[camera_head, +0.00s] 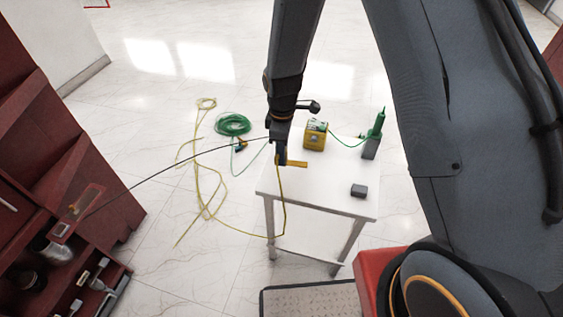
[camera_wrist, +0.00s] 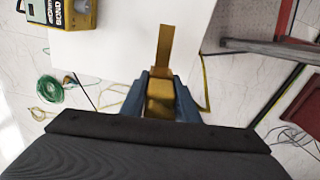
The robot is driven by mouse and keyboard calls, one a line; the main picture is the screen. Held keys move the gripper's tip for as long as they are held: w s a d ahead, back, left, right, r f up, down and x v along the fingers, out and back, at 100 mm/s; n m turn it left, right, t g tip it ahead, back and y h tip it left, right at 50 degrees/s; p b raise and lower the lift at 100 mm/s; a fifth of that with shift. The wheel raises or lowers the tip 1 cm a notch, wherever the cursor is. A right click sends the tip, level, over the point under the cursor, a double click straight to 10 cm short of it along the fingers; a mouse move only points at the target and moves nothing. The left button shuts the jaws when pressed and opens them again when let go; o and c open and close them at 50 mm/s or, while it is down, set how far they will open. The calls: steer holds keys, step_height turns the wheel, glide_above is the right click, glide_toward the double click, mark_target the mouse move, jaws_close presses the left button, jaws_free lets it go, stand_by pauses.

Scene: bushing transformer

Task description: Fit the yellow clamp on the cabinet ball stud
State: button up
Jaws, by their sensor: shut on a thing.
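My gripper (camera_head: 281,158) is at the left side of the white table in the head view, pointing down. It is shut on the yellow clamp (camera_head: 297,164), whose flat bar sticks out to the right. In the wrist view the blue-grey fingers (camera_wrist: 160,97) grip the clamp's yellow body, and its flat bar (camera_wrist: 165,48) points up the picture over the white tabletop. A yellow cable (camera_head: 283,205) hangs below the gripper. The red cabinet (camera_head: 75,165) stands at the left of the head view, with an open lower compartment. I cannot make out its ball stud.
The white table (camera_head: 325,190) carries a yellow box (camera_head: 314,139), a green tool in a grey holder (camera_head: 371,148) and a small grey block (camera_head: 358,190). A green coil (camera_head: 233,124) and loose yellow cable lie on the floor. A thin dark line runs between the cabinet and gripper area.

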steer(key=shift+r, duration=1.45)
steer(key=shift+r+p, duration=2.05)
steer(key=shift+r, duration=0.9)
